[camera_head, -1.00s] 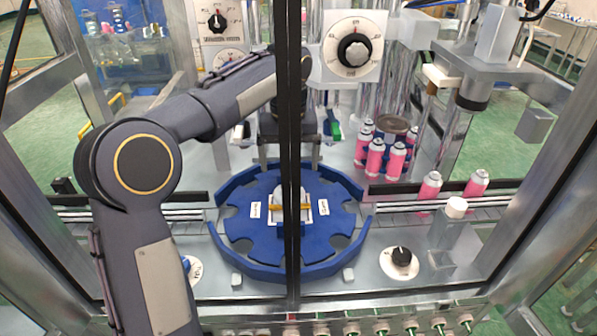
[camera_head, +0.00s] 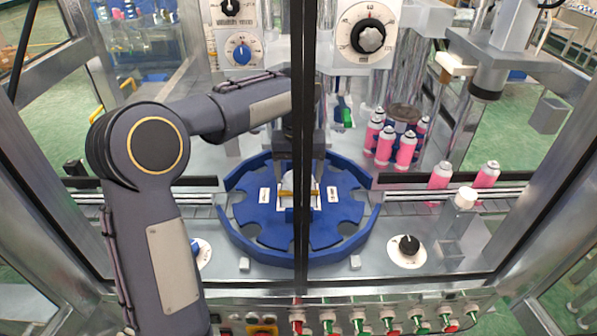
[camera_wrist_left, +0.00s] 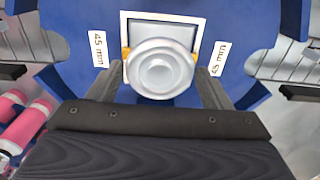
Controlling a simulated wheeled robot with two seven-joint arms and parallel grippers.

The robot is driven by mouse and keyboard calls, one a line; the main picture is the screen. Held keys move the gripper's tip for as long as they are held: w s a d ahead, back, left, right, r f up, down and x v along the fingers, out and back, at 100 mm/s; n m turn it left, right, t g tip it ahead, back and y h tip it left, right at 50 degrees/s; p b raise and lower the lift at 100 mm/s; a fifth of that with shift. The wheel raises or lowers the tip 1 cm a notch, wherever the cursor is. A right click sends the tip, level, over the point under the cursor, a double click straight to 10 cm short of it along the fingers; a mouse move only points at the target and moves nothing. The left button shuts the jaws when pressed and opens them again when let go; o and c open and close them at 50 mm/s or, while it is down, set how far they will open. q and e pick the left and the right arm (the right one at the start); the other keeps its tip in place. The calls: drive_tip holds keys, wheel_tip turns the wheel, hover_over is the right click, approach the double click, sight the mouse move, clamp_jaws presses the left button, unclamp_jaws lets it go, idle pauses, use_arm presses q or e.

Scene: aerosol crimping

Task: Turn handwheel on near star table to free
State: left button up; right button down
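The near star table (camera_head: 250,229) is a blue round disc with notches and a raised blue rim, in the middle of the head view. At its centre is a white round handwheel (camera_wrist_left: 162,68) on a white-framed plate, between two "45 mm" labels. My left gripper (camera_head: 303,170) comes down over the centre from behind, partly hidden by the black post. In the left wrist view its fingers (camera_wrist_left: 158,88) are spread to either side of the handwheel, with gaps visible between them and its rim. My right gripper is not in view.
A black upright post (camera_head: 304,240) crosses in front of the table. Pink cans (camera_head: 385,145) stand behind right, and two more (camera_head: 440,177) on the right conveyor. A dial with a black knob (camera_head: 408,245) is at front right. Green-tipped fittings (camera_head: 387,322) line the front edge.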

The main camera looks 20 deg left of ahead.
use_arm(q)
drive_tip(key=c, duration=0.5)
drive_tip(key=shift+c, duration=0.2)
drive_tip(key=n+p, duration=0.1)
drive_tip(key=n, duration=0.2)
drive_tip(key=shift+r+n, duration=0.1)
drive_tip(key=shift+n, duration=0.3)
drive_tip(key=shift+n+p, duration=0.85)
drive_tip(key=shift+n, duration=1.65)
drive_tip(key=o, duration=1)
drive_tip(key=shift+c, duration=0.2)
